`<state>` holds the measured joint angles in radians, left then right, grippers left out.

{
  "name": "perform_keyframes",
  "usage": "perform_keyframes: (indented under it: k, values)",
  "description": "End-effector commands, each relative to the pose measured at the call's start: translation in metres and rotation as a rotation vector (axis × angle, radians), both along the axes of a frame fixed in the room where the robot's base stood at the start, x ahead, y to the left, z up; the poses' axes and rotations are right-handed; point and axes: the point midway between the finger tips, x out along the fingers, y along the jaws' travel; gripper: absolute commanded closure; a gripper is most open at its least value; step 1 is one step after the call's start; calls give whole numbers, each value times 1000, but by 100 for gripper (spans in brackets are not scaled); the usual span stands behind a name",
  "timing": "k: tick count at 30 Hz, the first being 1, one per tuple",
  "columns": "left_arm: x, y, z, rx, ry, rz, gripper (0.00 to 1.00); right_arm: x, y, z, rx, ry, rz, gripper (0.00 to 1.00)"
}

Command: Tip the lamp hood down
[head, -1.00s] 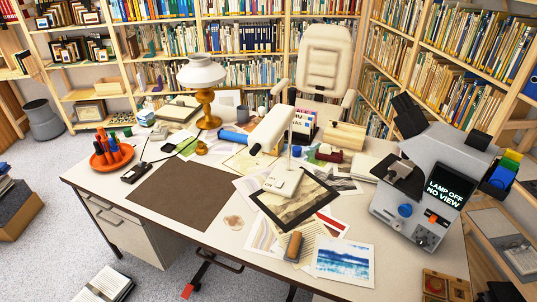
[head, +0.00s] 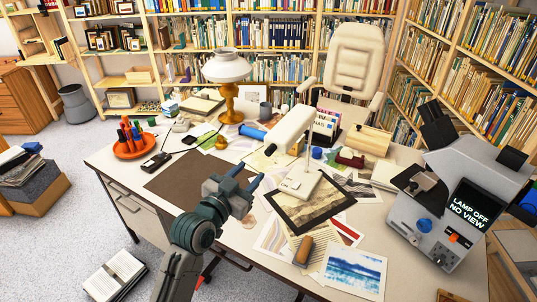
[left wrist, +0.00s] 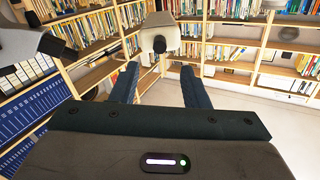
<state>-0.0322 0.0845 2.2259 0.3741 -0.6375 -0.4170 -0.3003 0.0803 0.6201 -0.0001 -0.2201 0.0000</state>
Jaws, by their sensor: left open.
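The white desk lamp stands on the table with its hood (head: 288,127) on a thin stem above a flat white base (head: 299,184). The hood slopes down toward the left. My left gripper (head: 248,175) is open and empty, above the table to the front left of the lamp, apart from it. In the left wrist view a pale hood-like shape (left wrist: 160,32) shows beyond the open fingers (left wrist: 160,72), roughly centred between them. My right gripper is not in view.
Prints and a dark-framed picture (head: 308,204) lie around the lamp base. A second lamp with a white shade (head: 227,66) and orange base stands behind left. A grey machine reading "LAMP OFF NO VIEW" (head: 468,205) stands at right. The brown mat (head: 180,172) is clear.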

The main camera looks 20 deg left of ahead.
Motion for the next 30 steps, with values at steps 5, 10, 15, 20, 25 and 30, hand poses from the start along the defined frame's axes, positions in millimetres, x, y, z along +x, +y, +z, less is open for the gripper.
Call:
perform_keyframes:
  k: [5,10,15,20,25,30]
  values:
    - [36,-9,4,-5,0,0,59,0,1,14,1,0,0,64]
    - [64,-15,3,-4,1,0,59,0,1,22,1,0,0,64]
    - [81,-18,1,-3,2,0,59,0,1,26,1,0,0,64]
    - [86,-20,0,-2,0,0,59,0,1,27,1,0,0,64]
    - [85,-19,0,-2,0,0,59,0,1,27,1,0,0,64]
    - [85,-19,0,-2,0,0,86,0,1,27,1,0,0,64]
